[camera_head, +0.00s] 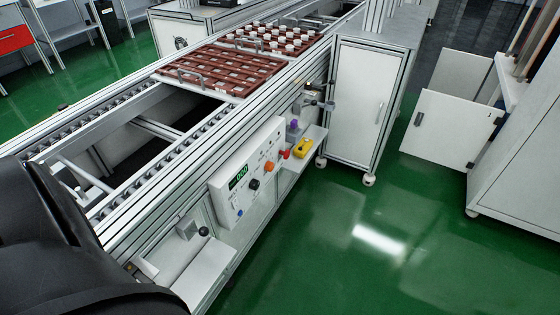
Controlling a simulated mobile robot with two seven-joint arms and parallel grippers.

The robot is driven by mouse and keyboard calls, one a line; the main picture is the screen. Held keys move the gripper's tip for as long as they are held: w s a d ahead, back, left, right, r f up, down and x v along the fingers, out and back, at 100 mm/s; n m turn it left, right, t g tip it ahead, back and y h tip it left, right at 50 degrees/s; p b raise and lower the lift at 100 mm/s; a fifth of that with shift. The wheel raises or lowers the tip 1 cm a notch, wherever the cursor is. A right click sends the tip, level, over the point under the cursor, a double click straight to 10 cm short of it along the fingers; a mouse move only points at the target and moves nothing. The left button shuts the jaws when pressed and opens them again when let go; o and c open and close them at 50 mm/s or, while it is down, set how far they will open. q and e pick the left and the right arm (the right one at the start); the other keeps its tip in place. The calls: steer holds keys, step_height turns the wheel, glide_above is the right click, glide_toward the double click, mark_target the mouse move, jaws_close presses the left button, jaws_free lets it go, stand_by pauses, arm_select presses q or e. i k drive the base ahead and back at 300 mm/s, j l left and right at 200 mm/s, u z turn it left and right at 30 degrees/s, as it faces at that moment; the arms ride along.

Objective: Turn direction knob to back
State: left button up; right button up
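A white control panel (262,142) is mounted on the near side of the conveyor frame. It carries a green-lit display (238,177), a black knob (255,184), an orange knob (269,167) and a small blue button (239,213). A red part (285,154) shows at its right edge. The labels are too small to read, so I cannot tell which knob sets direction or where it points. A black part of my body fills the lower left. Neither gripper is in view.
Brown trays (225,70) sit on the conveyor; the far one holds white pots. A yellow box (305,147) and a purple item (294,125) sit right of the panel. A white cabinet (358,105) stands beyond. Green floor (340,255) in front is clear.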

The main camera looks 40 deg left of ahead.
mark_target(254, 184)
steer(key=i+l+u, duration=0.1)
steer(key=i+u, duration=0.4)
steer(key=i+l+u, duration=0.2)
steer(key=i+u, duration=0.25)
steer(key=i+l+u, duration=0.25)
steer(key=l+u, duration=0.25)
steer(key=j, duration=0.15)
